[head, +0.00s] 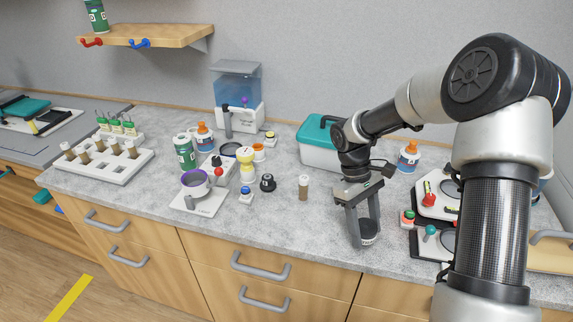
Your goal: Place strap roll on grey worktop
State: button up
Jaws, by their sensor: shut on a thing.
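My gripper (366,226) points down over the front right part of the grey worktop (290,245). It is shut on a small dark roll with a paler band, which I take as the strap roll (369,232), low between the fingers. The fingers hide part of the roll. I cannot tell whether it touches the worktop or hangs just above it.
A small brown vial (303,187) stands left of my gripper. A teal-lidded box (320,147) is behind it. White trays with small parts (437,205) lie to the right. Bottles and a purple-rimmed device (195,185) crowd the left middle. The front worktop strip looks clear.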

jog(key=w+r+n+t+p, duration=0.1)
jog(key=n, duration=0.4)
jog(key=w+r+n+t+p, duration=0.1)
jog(key=n+t, duration=0.1)
jog(key=n, duration=0.2)
jog(key=w+r+n+t+h+p, duration=0.1)
jog(key=n+t, duration=0.1)
jog(key=n, duration=0.3)
jog(key=shift+w+a+r+n, duration=0.1)
jog(key=shift+w+n, duration=0.2)
jog(key=shift+w, duration=0.05)
jog(key=w+a+r+n+t+y+p, duration=0.2)
jog(key=a+r+n+t+y+p, duration=0.25)
jog(key=n, duration=1.25)
jog(key=f+g+b, duration=0.1)
jog(key=f+b, duration=0.1)
jog(key=f+g+y+b, duration=0.1)
jog(key=f+b, duration=0.1)
jog(key=f, duration=0.1)
jog(key=shift+s+a+f+n, duration=0.15)
jog(key=shift+a+f+n, duration=0.05)
jog(key=shift+f+n, duration=0.1)
jog(key=shift+f+b, duration=1.55)
jog(key=shift+f, duration=0.6)
jog(key=shift+f, duration=0.1)
jog(key=o, duration=1.1)
jog(key=shift+c, duration=0.2)
